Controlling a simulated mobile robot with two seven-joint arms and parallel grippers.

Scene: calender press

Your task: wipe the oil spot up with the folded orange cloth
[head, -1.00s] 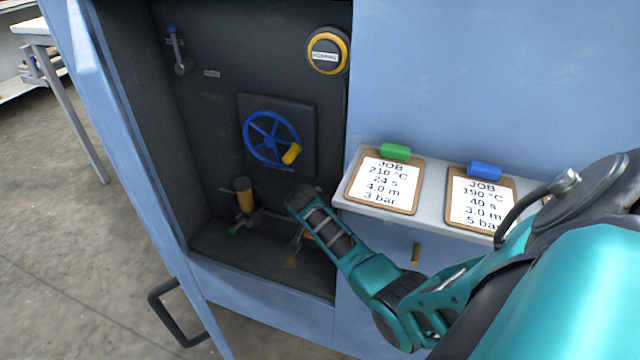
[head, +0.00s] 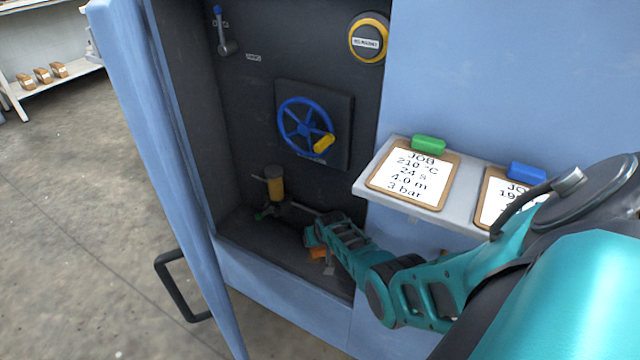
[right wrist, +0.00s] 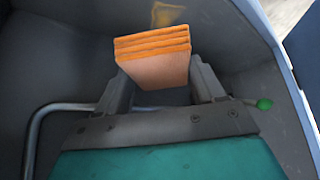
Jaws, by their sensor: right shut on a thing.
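The folded orange cloth (right wrist: 152,68) shows its stacked layers between the two fingers of my right gripper (right wrist: 160,88) in the right wrist view. My right gripper (head: 324,260) is shut on it, low inside the dark open bay of the machine. A small part of the cloth (head: 317,253) shows beside the fingers in the head view. An amber patch (right wrist: 169,14), which looks like the oil spot, lies beyond the cloth in the right wrist view. I cannot make the spot out in the head view, where my arm covers that area. My left gripper is not in view.
A pipe (right wrist: 70,106) with a green knob (right wrist: 264,104) runs close by my gripper. A yellow-bowled unit (head: 275,186) and a blue handwheel (head: 304,127) are in the bay. The open door (head: 165,165) stands left; a shelf (head: 400,203) with job boards is at right.

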